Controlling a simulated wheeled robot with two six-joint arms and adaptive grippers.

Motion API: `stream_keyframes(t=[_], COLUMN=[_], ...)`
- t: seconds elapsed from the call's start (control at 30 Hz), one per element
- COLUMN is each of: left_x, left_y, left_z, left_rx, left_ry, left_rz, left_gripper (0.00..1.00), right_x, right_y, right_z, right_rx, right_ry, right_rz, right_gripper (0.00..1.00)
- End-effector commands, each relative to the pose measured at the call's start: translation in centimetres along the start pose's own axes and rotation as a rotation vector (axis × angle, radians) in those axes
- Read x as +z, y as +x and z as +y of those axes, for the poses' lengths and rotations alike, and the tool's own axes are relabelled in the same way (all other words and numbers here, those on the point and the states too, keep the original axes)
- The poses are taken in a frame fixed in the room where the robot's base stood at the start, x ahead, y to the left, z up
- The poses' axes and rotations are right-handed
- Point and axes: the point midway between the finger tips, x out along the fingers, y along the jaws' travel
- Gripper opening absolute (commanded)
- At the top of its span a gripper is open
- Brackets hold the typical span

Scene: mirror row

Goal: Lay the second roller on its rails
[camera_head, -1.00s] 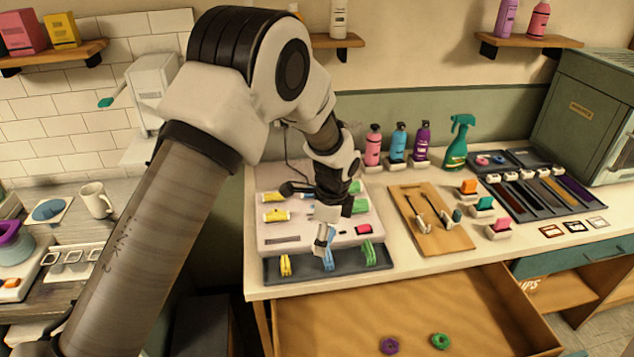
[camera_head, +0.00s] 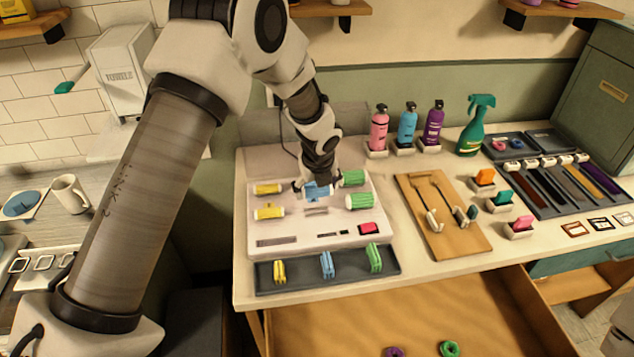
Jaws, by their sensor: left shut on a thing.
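A white roller set (camera_head: 345,228) stands on the counter. Two yellow rollers, upper (camera_head: 268,188) and lower (camera_head: 268,211), lie at its left. Two green rollers, upper (camera_head: 352,177) and lower (camera_head: 358,201), lie at its right. A blue roller (camera_head: 319,193) is between them, and my left gripper (camera_head: 313,187) is shut on it from above. Whether the blue roller touches the set is hard to tell. Pale slots (camera_head: 316,211) show bare just in front of it. My right gripper is out of view.
A dark tray (camera_head: 300,283) with yellow, blue and green clips lies in front of the set. A wooden board (camera_head: 455,240) with tools is to the right. Bottles (camera_head: 407,126) stand behind. An open drawer (camera_head: 420,320) is below the counter.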

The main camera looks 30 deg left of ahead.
Motion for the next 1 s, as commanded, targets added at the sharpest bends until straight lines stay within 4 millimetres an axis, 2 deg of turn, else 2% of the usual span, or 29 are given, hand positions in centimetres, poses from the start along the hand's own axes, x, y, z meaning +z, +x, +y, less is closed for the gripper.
stream_keyframes(t=[0.03,0.3,0.57,1.0], left_x=[-0.3,-1.0,-1.4,-1.5], left_y=[1.0,3.6,5.2,5.2], left_z=[0.1,0.3,0.4,0.4], left_rx=[0.000,0.000,0.000,0.000], left_ry=[-0.001,-0.001,-0.001,-0.002], left_rz=[0.000,0.001,0.001,0.001], left_gripper=[0.48,0.48,0.48,0.48], right_x=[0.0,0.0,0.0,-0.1], right_y=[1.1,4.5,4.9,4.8], right_z=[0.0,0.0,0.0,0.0], right_rx=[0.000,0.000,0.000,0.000], right_ry=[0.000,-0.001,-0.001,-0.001], right_rz=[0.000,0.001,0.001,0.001], right_gripper=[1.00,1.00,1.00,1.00])
